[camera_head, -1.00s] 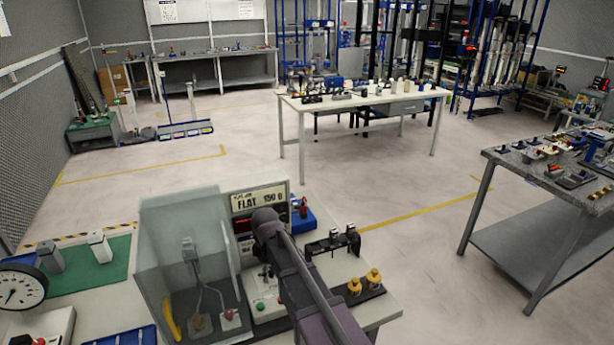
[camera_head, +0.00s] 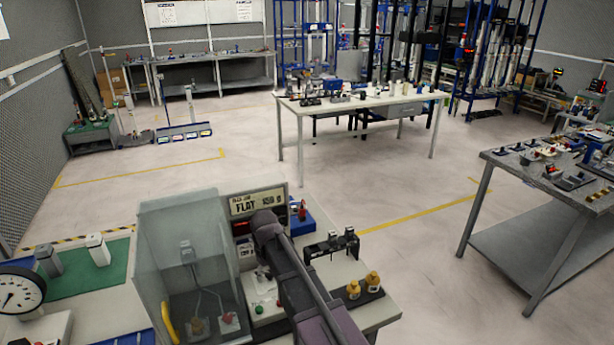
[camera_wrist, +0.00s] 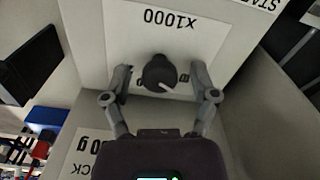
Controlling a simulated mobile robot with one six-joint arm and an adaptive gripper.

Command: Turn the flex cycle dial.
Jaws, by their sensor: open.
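The dial is a round black knob with a light pointer line (camera_wrist: 159,73), in the middle of the wrist view on a white panel labelled x1000 (camera_wrist: 160,38). My gripper (camera_wrist: 160,92) is open, with one finger on each side of the knob in that view. I cannot tell whether the fingers touch it. In the head view my arm covers the dial and my gripper's fingertips.
A clear-walled enclosure (camera_head: 185,260) stands just left of my arm. A black fixture (camera_head: 331,245) and yellow weights (camera_head: 363,286) sit to the right on the bench. A green button (camera_head: 259,309) is near the front. A grey table (camera_head: 535,245) stands farther right.

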